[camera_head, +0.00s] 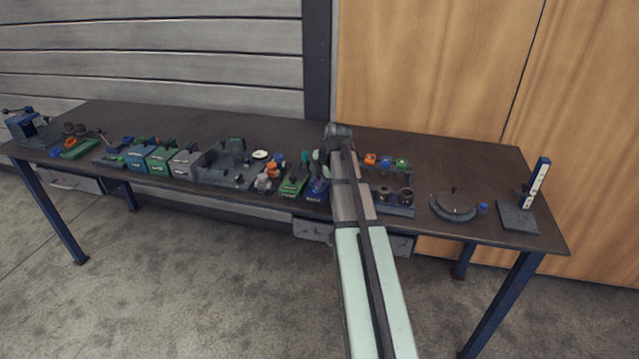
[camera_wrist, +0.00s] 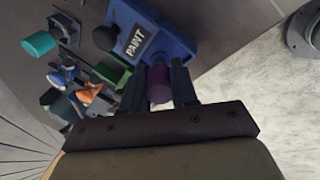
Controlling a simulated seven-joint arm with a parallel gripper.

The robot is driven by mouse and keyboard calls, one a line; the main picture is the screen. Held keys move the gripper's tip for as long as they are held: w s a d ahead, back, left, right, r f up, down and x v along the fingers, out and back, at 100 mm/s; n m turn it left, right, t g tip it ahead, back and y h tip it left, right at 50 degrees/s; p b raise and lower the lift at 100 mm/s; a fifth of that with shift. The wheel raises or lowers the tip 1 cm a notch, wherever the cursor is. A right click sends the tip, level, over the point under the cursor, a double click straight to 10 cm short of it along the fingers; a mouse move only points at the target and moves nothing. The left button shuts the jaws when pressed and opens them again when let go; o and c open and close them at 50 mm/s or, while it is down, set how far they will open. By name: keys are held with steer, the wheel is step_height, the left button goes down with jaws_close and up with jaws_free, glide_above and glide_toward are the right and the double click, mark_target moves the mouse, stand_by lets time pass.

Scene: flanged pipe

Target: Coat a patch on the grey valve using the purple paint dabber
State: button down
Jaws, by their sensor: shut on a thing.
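My gripper (camera_wrist: 159,78) is shut on the purple paint dabber (camera_wrist: 158,86), which sits between its two dark fingers in the wrist view. A blue box marked PAINT (camera_wrist: 165,35) lies just beyond the fingertips, with a dark round part at its left. I cannot tell whether the dabber touches the box. In the head view the blue box (camera_head: 318,188) is beside my arm, and my arm hides the gripper and dabber. I cannot pick out the grey valve with certainty.
A green box (camera_head: 292,187) stands left of the blue one. Orange (camera_wrist: 88,93) and teal (camera_wrist: 40,43) pieces crowd the left of the wrist view.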

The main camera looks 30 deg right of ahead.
steer(key=shift+r, duration=3.3)
steer(key=shift+m, duration=0.3)
